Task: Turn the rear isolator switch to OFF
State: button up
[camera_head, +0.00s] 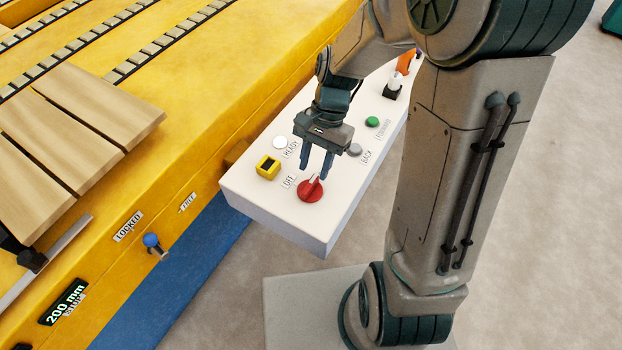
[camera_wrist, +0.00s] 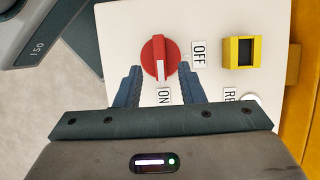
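The red rotary switch (camera_head: 310,191) sits on the near end of the white control box, with an OFF label beside it. In the wrist view the red knob (camera_wrist: 151,60) shows a white pointer line directed toward the ON label (camera_wrist: 164,96); the OFF label (camera_wrist: 199,53) is to its right. My gripper (camera_head: 317,171) is open just above the knob. In the wrist view its two blue-grey fingers (camera_wrist: 160,78) are spread, tips near the knob's left and right sides. Whether they touch it cannot be told.
The white box (camera_head: 263,205) also carries a yellow-framed black button (camera_head: 267,168), a white button (camera_head: 280,143), a grey button (camera_head: 354,150) and a green button (camera_head: 372,122). The yellow machine (camera_head: 190,150) with wooden slats stands at left.

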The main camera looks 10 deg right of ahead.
aim_at(310, 183)
jog(key=shift+x, duration=2.15)
grip_shut()
